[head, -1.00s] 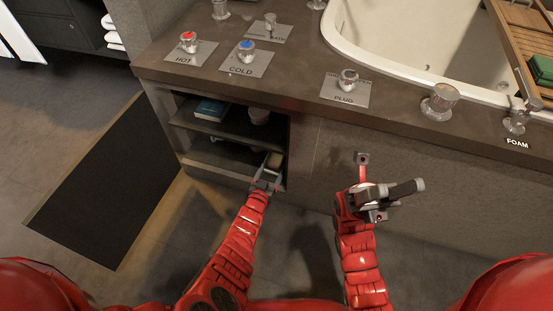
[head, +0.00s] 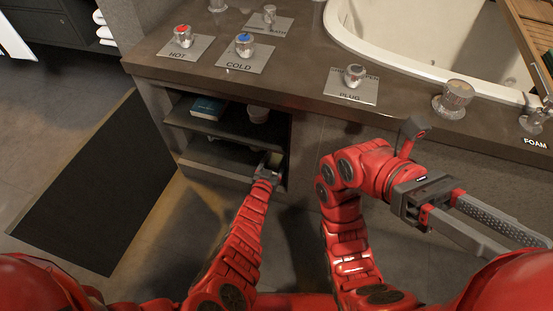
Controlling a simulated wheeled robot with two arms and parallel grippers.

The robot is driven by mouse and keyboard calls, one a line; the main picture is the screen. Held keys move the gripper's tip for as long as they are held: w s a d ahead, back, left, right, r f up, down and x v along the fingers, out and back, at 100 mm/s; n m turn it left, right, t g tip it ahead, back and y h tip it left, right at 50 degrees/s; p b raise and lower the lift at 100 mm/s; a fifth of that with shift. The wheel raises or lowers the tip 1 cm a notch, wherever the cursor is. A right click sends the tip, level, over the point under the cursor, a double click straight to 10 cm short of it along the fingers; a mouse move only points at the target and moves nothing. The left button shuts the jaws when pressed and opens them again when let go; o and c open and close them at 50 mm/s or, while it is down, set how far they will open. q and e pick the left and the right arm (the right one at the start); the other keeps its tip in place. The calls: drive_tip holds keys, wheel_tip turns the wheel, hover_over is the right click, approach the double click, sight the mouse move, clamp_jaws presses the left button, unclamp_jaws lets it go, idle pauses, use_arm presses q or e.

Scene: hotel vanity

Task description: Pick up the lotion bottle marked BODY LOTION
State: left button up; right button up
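I cannot make out a bottle with a readable BODY LOTION label. A small pale object (head: 278,157) sits at the right end of the lower shelf in the open cabinet, mostly hidden by my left gripper; I cannot tell what it is. My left gripper (head: 270,165) is at the cabinet opening, right at this object. Its fingers are too small and covered to tell if they are open or shut. My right gripper (head: 523,246) is in front of the tub panel at the right, with its two long fingers apart and nothing between them.
The stone counter (head: 300,85) above overhangs the cabinet and carries the HOT knob (head: 183,37), COLD knob (head: 244,45) and PLUG knob (head: 354,75). A dark mat (head: 95,190) lies on the floor.

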use_arm(q)
drive_tip(key=c, duration=1.2)
